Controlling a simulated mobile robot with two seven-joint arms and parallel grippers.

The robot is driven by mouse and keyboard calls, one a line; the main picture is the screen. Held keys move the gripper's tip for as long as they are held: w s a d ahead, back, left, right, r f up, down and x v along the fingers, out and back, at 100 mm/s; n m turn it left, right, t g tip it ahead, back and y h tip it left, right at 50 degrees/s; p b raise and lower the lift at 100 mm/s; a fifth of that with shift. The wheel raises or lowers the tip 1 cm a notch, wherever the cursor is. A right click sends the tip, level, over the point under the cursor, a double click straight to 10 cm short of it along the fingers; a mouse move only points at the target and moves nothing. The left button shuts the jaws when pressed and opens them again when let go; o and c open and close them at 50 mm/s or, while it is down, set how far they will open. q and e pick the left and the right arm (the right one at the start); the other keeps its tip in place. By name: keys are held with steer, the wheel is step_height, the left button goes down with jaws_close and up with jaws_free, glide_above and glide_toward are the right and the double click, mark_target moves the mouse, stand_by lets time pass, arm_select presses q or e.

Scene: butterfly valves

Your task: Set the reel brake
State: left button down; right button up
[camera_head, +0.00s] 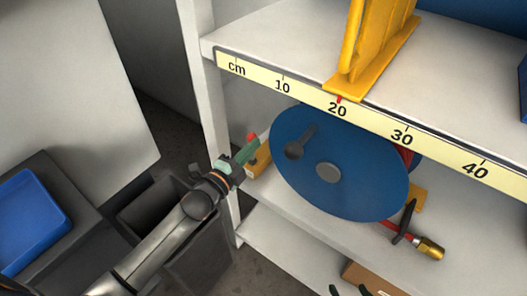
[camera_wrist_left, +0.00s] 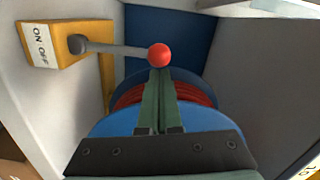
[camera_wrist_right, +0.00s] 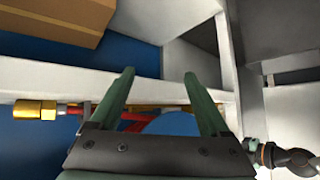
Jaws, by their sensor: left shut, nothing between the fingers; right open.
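The hose reel (camera_head: 335,180) has a blue disc with a crank and stands on the lower shelf. Its brake lever (camera_wrist_left: 115,48) runs from a pivot on the yellow bracket to a red ball knob (camera_wrist_left: 159,54); a label (camera_wrist_left: 40,44) beside the pivot reads ON and OFF. In the head view the knob (camera_head: 252,137) shows at the reel's left. My left gripper (camera_wrist_left: 160,76) is shut and empty, its fingertips at the knob; I cannot tell if they touch. It also shows in the head view (camera_head: 242,156). My right gripper (camera_wrist_right: 161,78) is open and empty below the shelf.
A yellow stand (camera_head: 378,45) is on the upper shelf above the reel, behind a cm ruler (camera_head: 310,112). A shelf post (camera_head: 212,125) is close to my left arm. A brass nozzle (camera_head: 430,248) hangs at the reel's right. A cardboard box (camera_wrist_right: 60,20) is near my right gripper.

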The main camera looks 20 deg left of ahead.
arm_select(q)
steer(key=shift+w+a+r+n+p, duration=0.15)
steer(key=shift+a+n+p, duration=0.1)
steer(key=shift+a+n, duration=0.15)
steer(key=shift+w+a+r+n+p, duration=0.15)
steer(key=shift+a+n+p, duration=0.1)
steer(key=shift+a+n, duration=0.15)
steer(key=shift+w+a+n, duration=0.2)
steer(key=shift+a+n, duration=0.25)
steer(key=shift+n, duration=0.15)
steer(key=shift+w+a+f+p, duration=0.2)
steer(key=shift+a+p, duration=0.2)
steer(key=shift+a, duration=0.2)
arm_select(e)
steer(key=shift+s+d+r+h, duration=0.2)
steer(key=shift+s+d, duration=0.1)
steer(key=shift+d, duration=0.15)
steer(key=shift+s+d+r+h, duration=0.15)
steer(key=shift+s+d, duration=0.15)
steer(key=shift+d, duration=0.15)
arm_select(q)
steer(key=shift+s+a, duration=0.1)
arm_select(e)
steer(key=shift+r, duration=0.1)
